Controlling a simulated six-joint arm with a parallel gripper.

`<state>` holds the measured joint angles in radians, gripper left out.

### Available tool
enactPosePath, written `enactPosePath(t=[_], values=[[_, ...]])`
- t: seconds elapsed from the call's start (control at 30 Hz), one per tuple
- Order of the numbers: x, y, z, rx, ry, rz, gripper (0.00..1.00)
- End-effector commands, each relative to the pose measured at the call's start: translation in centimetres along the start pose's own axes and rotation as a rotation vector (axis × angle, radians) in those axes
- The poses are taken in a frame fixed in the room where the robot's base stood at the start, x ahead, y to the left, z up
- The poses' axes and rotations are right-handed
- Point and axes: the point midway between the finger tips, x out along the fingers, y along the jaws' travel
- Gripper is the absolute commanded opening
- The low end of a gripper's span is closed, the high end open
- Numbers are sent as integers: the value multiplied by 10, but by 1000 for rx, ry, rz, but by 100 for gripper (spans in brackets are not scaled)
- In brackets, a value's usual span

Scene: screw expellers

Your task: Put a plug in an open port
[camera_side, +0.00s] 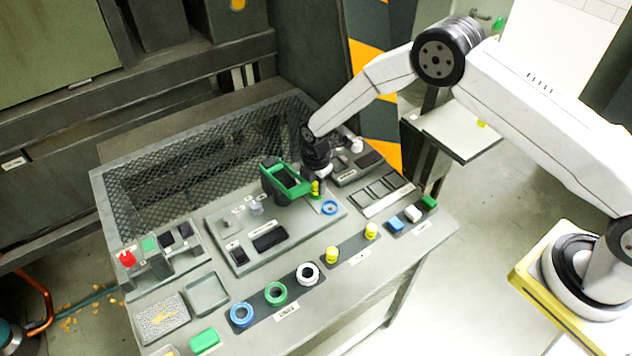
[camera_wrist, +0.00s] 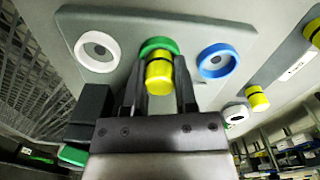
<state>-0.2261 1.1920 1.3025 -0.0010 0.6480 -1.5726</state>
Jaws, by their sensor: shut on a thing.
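My gripper (camera_wrist: 158,82) is shut on a yellow plug (camera_wrist: 160,74) with a dark band, held between its two dark fingers. In the wrist view the plug overlaps the lower part of a green ring port (camera_wrist: 158,44); I cannot tell whether its end is inside. A white ring port (camera_wrist: 97,51) lies left of it and a blue ring port (camera_wrist: 217,61) right of it, both with no plug in them. In the side view the held plug (camera_side: 316,188) is above the grey panel, just behind the blue ring port (camera_side: 329,208). The green port is mostly hidden there.
Two more yellow plugs (camera_side: 332,255) (camera_side: 371,230) stand on a dark strip at the front. Blue (camera_side: 241,314), green (camera_side: 275,292) and white (camera_side: 308,273) rings stand beside them. A green-framed dark block (camera_side: 272,166) is close left of my gripper.

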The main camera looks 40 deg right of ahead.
Motion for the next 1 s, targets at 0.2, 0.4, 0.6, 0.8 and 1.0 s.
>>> enactPosePath(t=[0.2,0.4,0.6,0.8,1.0], values=[[7,-2,0,0,0,3,0],[7,-2,0,0,0,3,0],[10,-2,0,0,0,3,0],[12,-1,0,0,0,4,0],[12,-1,0,0,0,4,0]])
